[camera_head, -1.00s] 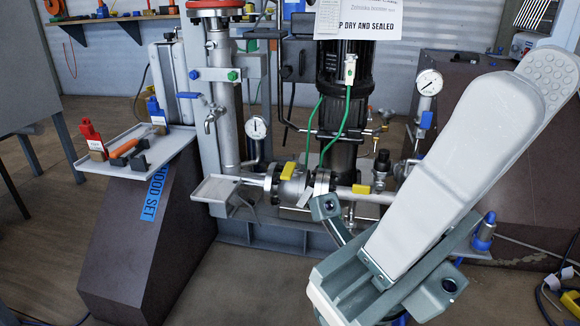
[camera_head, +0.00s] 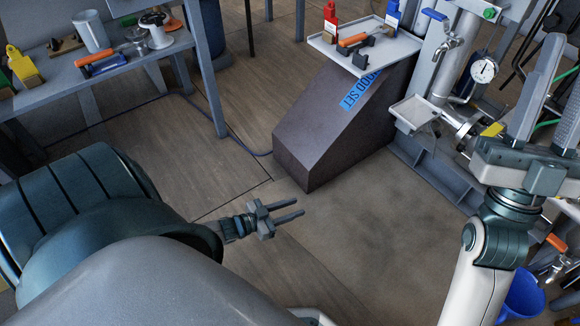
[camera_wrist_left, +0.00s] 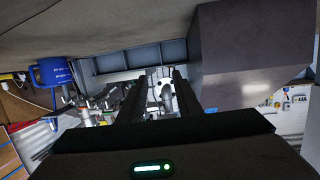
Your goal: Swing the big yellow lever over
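The yellow lever (camera_head: 492,130) sits on the horizontal pipe of the valve rig at the right of the head view, partly crowded by my right arm. My left gripper (camera_head: 300,207) is in the middle of the head view, over bare floor in front of the dark sloped block. Its two fingers are apart with nothing between them, well to the left of the lever. The left wrist view also shows its fingers (camera_wrist_left: 158,75) spread, with metal fittings beyond them. My right gripper (camera_head: 562,75) is at the right edge, fingers up and apart, in front of the rig.
The dark block (camera_head: 330,140) carries a tray (camera_head: 392,48) with small tools. A metal tray (camera_head: 412,112) juts from the rig. A workbench (camera_head: 60,95) stands at upper left. A blue bucket (camera_head: 522,296) is at lower right. The floor between is clear.

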